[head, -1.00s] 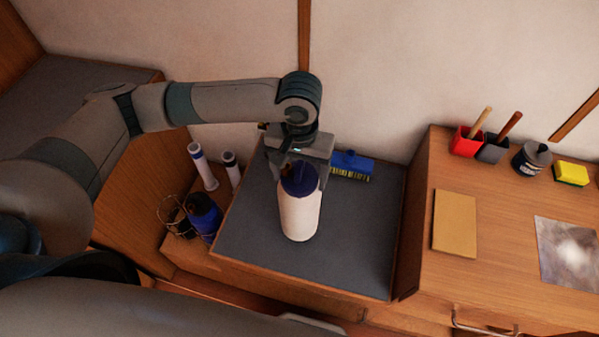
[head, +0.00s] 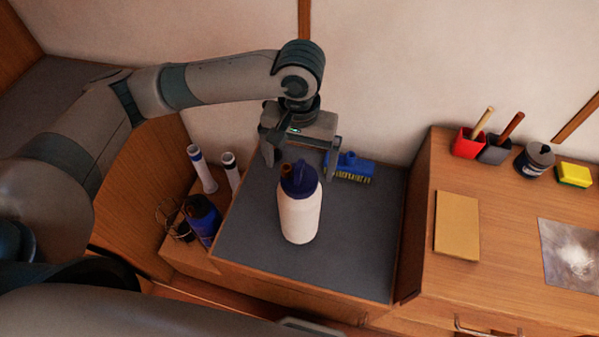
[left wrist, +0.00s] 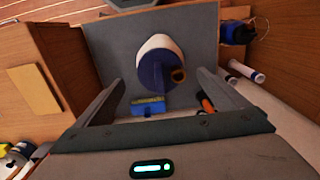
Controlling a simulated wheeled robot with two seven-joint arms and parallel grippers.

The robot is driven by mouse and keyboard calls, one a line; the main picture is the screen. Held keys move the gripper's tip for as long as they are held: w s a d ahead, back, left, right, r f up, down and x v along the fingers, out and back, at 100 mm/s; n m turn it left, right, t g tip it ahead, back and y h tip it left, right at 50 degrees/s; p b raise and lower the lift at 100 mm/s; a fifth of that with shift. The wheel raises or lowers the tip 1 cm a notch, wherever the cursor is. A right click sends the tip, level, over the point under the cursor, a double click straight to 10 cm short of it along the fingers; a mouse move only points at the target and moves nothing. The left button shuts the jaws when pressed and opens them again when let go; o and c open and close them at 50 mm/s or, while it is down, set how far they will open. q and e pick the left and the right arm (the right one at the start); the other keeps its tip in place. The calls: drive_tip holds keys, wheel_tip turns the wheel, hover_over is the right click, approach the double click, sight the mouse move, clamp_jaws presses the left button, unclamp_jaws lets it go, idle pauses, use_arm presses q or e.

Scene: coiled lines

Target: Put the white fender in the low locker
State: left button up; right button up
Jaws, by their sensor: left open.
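The white fender (head: 299,218), a white cylinder with a dark blue top and a brown ring at its edge, stands upright on a grey-topped wooden box (head: 345,255). In the left wrist view the fender (left wrist: 157,45) is seen from above, beyond the fingers. My left gripper (head: 300,168) is open and empty just above and behind the blue top; the fingers look apart from it. In the left wrist view the open fingers (left wrist: 160,82) flank the space before it. I cannot tell which part is the low locker. My right gripper is not in view.
A blue brush (head: 350,167) lies behind the fender. Left of the box, a lower wooden compartment holds white rolls (head: 202,168), a blue container (head: 202,218) and coiled wire (head: 172,222). A higher wooden counter (head: 500,225) on the right carries pots, a jar and a sponge.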

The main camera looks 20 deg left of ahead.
use_arm(q)
wheel_tip(320, 180, up, 7)
drive_tip(key=shift+f+b, duration=0.1)
drive_tip(key=shift+b, duration=0.45)
drive_tip(key=shift+s+f, duration=0.1)
idle(0.4)
